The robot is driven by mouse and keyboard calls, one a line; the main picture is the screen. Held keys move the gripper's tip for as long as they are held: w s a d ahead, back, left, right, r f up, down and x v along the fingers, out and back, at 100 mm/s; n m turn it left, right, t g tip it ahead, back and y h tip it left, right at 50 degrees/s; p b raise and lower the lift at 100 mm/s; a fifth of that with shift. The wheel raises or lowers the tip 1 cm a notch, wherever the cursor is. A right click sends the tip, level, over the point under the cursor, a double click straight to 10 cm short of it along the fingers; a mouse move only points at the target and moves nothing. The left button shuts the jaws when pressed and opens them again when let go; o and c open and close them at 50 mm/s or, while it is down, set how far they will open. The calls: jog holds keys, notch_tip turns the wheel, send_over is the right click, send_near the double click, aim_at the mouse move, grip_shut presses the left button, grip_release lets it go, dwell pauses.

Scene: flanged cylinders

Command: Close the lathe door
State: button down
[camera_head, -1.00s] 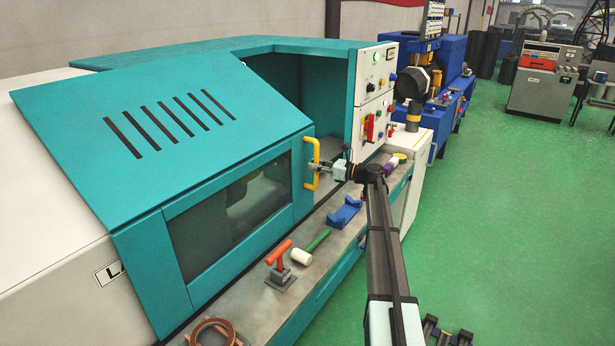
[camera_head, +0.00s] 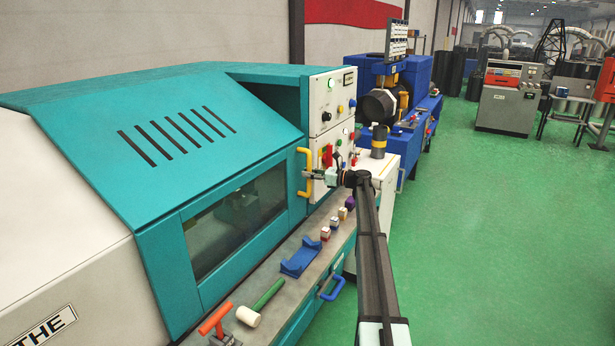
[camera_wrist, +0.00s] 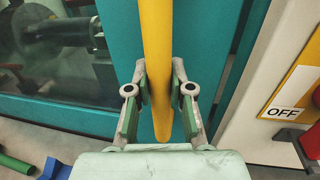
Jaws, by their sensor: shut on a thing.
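The teal lathe door (camera_head: 240,215) has a dark window, slanted slots above, and a yellow handle (camera_head: 304,172) on its right edge. The handle also shows upright in the wrist view (camera_wrist: 158,60). My gripper (camera_head: 311,175) is at the handle, and in the wrist view its two fingers (camera_wrist: 159,100) are closed around the handle's lower part. The door's right edge is close to the white control panel (camera_head: 331,100). A dark opening still shows above, behind the door's upper right; whether the edge touches the frame I cannot tell.
A ledge in front of the door holds a red-handled tool (camera_head: 216,320), a green-handled mallet (camera_head: 262,302), a blue cradle (camera_head: 299,257) and several small blocks. Open green floor (camera_head: 470,240) lies to the right.

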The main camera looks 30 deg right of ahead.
jog(key=shift+w+d, duration=0.3)
jog(key=shift+d, duration=0.05)
jog(key=c, duration=1)
grip_release()
jog(key=shift+s+a, duration=0.1)
jog(key=shift+a, duration=0.05)
jog(key=v, duration=1.2)
